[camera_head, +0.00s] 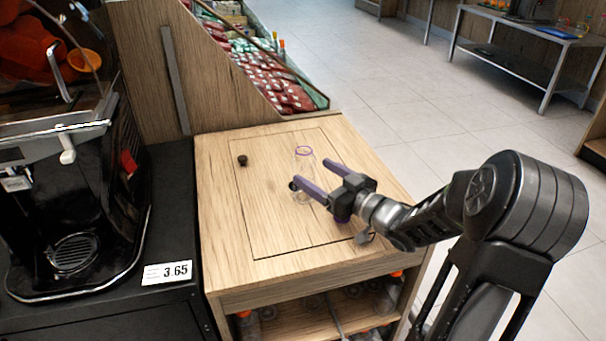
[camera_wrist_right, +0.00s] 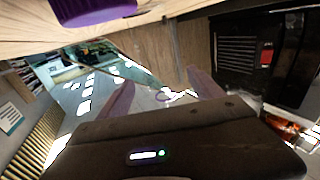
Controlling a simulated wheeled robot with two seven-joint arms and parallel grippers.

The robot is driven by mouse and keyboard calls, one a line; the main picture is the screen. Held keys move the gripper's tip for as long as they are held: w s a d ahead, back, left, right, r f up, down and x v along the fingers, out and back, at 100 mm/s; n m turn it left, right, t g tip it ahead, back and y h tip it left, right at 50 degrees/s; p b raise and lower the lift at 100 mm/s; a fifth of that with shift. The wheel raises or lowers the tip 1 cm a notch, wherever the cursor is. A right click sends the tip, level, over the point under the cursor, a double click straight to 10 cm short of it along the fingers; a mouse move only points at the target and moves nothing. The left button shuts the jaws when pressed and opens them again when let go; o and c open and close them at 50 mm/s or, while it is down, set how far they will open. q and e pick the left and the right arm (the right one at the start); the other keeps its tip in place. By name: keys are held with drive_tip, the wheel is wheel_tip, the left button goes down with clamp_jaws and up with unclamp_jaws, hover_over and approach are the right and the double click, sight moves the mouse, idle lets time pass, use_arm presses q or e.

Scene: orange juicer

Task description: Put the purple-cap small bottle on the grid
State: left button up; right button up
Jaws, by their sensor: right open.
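The round grid (camera_head: 73,252) is on the black juicer's base at the left and is empty. My left gripper is not in view.
The juicer (camera_head: 125,165) stands on a black cabinet beside a price tag (camera_head: 167,272). A dark knob (camera_head: 242,160) is on the counter (camera_head: 225,225). Orange-capped bottles (camera_head: 385,295) sit on the shelf below. A purple object (camera_wrist_right: 92,10) shows close in the right wrist view; I cannot tell what it is.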

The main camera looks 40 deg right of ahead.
sight(296, 159)
drive_tip(key=shift+w+a, duration=0.2)
drive_tip(key=shift+w, duration=0.95)
drive_tip(key=shift+w+a+r+b, duration=0.1)
drive_tip(key=shift+w+b, duration=0.1)
drive_tip(key=shift+w, duration=0.65)
drive_tip(key=shift+w+a+b, duration=0.15)
drive_tip(key=shift+w+b, duration=0.05)
drive_tip(key=shift+w, duration=0.7)
drive_tip(key=shift+w+a+r+b, duration=0.1)
drive_tip(key=shift+w+b, duration=0.1)
drive_tip(key=shift+w, duration=0.65)
drive_tip(key=c, duration=1.6)
drive_tip(key=shift+r, duration=0.1)
wheel_tip(296, 159, up, 10)
drive_tip(key=p, duration=0.3)
